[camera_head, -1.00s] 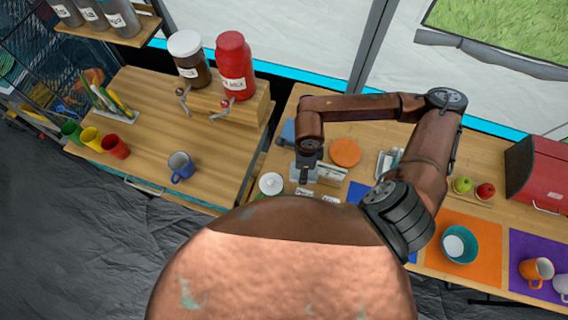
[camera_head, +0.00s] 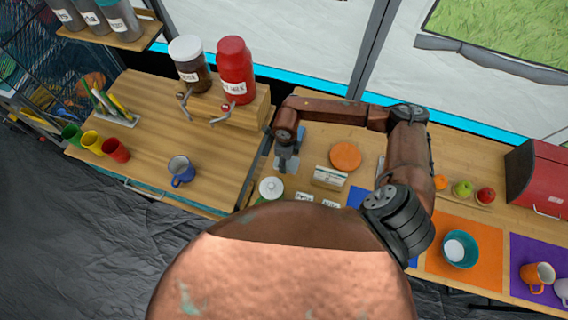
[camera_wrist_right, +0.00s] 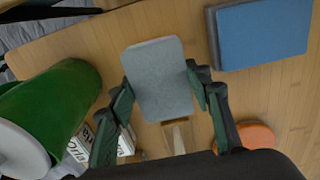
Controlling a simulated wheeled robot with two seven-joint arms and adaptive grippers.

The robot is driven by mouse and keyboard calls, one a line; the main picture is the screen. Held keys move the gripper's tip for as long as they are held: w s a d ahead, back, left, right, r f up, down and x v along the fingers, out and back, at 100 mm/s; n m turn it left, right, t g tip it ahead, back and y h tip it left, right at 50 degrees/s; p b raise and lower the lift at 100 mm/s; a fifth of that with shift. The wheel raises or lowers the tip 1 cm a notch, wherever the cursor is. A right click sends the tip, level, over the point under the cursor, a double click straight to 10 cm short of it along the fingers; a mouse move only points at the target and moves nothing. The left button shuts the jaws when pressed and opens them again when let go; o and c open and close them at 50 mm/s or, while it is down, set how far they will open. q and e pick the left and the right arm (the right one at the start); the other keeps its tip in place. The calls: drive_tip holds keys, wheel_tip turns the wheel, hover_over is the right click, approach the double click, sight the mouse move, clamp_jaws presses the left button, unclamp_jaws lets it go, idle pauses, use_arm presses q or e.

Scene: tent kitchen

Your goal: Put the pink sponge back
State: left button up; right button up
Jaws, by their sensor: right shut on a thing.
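My right gripper (camera_wrist_right: 160,79) is shut on a pale grey-blue slab (camera_wrist_right: 155,58) with rounded corners, its two fingers pressing on the slab's sides. In the head view this gripper (camera_head: 285,165) hangs over the right counter, near its left end, and the slab is barely visible there. I see nothing clearly pink, and I cannot tell whether the held slab is the sponge. My left gripper is in neither view.
A blue block with a grey side (camera_wrist_right: 262,36) lies near the slab. A green jar (camera_wrist_right: 48,108), white label cards (camera_head: 304,197), a card holder (camera_head: 329,178) and an orange disc (camera_head: 345,156) stand close by. A blue mug (camera_head: 181,171) is on the left counter.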

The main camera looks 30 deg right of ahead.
drive_tip(key=shift+w+f, duration=0.55)
drive_tip(key=shift+f, duration=1.6)
drive_tip(key=shift+f, duration=0.1)
drive_tip(key=shift+f, duration=0.1)
drive_tip(key=o, duration=1.1)
wheel_tip(320, 180, up, 12)
drive_tip(key=shift+r, duration=0.25)
